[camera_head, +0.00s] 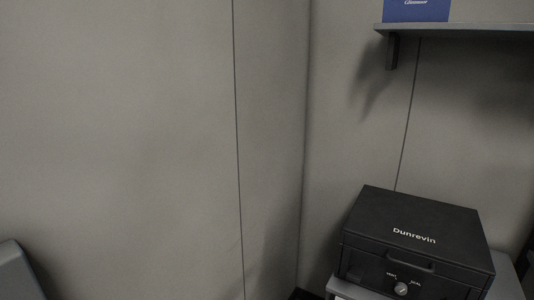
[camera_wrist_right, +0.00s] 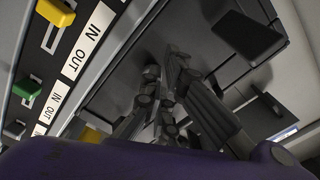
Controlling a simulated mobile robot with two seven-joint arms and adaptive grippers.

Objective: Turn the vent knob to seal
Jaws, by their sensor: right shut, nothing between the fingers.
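The vent knob (camera_head: 401,288) is a small light grey dial low on the front of a black box (camera_head: 415,218) marked "Dunrevin". The words "VENT" and "SEAL" stand above it, to its left and right. Its pointer is too small to read for certain. A handle (camera_head: 410,263) sits above the knob. Neither gripper shows in the head view. In the right wrist view my right gripper (camera_wrist_right: 164,72) is shut and empty, in front of dark panels. The knob cannot be made out in that view, so their distance cannot be told.
The box stands on a grey surface (camera_head: 508,282) in a corner of plain walls. A shelf (camera_head: 470,29) with a blue box (camera_head: 416,10) is above. The right wrist view shows a panel with "IN" and "OUT" labels, a yellow slider (camera_wrist_right: 56,12) and a green slider (camera_wrist_right: 26,88).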

